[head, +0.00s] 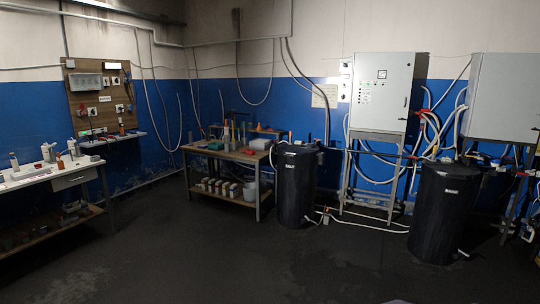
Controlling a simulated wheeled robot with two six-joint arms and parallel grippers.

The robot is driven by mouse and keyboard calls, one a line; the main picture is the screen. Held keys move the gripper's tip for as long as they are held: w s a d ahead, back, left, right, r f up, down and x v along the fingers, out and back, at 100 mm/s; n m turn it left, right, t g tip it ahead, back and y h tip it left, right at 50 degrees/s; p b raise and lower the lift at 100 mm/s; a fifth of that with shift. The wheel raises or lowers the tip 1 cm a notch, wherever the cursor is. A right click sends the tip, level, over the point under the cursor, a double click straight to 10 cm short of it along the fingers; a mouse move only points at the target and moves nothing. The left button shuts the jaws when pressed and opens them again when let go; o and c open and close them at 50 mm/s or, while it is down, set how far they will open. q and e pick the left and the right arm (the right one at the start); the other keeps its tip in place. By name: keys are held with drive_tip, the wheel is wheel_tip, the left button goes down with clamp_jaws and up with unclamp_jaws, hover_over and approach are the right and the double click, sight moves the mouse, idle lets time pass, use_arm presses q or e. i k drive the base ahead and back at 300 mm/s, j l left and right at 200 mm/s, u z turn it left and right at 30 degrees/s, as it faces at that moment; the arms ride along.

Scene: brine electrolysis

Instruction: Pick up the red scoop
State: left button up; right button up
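I cannot make out the red scoop for certain at this distance. Other small red spots show on the white table at the left, also too small to tell. Neither of my grippers is in view.
Two black barrels (297,190) (440,215) stand to the right, below grey cabinets (383,92) (503,97) with hoses and cables. Pale hoses lie on the floor between the barrels. A white table (50,176) stands at the left. The dark floor (220,255) in front is clear.

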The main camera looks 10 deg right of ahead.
sight(248, 152)
drive_tip(key=i, duration=6.8)
drive_tip(key=i+z, duration=0.1)
drive_tip(key=i, duration=0.45)
drive_tip(key=i+j+z, duration=0.15)
drive_tip(key=i, duration=0.4)
